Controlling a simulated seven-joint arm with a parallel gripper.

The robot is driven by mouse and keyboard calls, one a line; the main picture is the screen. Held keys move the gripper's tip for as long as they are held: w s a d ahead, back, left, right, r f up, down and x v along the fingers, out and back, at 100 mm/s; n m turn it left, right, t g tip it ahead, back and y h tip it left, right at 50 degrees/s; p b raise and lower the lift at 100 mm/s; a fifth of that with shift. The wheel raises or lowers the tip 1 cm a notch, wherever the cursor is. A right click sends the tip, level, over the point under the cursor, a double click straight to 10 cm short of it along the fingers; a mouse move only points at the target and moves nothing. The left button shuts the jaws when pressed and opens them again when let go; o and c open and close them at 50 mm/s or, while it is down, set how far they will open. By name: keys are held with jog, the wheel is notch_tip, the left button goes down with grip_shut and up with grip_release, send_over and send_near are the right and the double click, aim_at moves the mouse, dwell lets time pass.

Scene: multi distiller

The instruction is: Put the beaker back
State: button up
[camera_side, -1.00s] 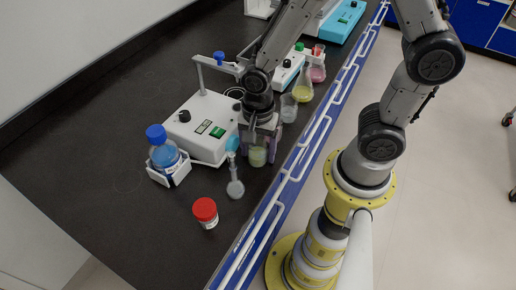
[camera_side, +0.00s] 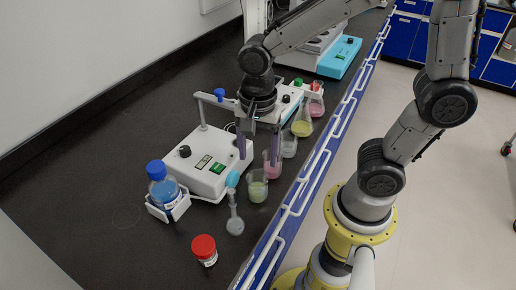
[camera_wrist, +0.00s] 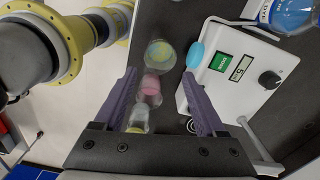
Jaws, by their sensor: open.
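In the wrist view the same beaker (camera_wrist: 160,53) lies just beyond the fingertips. My gripper (camera_side: 258,158) has its purple fingers pointing down, apart and empty, above the bench behind the beaker. In the wrist view my gripper (camera_wrist: 160,73) has a wide gap, with a pink-liquid vessel (camera_wrist: 151,86) below it. I see no contact between fingers and glass.
A blue-capped bottle (camera_side: 162,187) sits in a white holder, and a red-capped jar (camera_side: 204,250) stands in front. Several glass vessels, including a yellow flask (camera_side: 302,125), line the bench edge by the white rail (camera_side: 300,195).

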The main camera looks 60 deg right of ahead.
jog(key=shift+s+d+r, duration=0.1)
jog(key=shift+r, duration=0.55)
jog(key=s+d+r+n+t, duration=0.5)
jog(key=s+r+n, duration=0.2)
jog(key=n, duration=0.8)
jog(key=shift+s+d+r+n+t, duration=0.3)
jog(key=shift+s+d+r+n, duration=0.05)
jog(key=shift+r+n, duration=0.1)
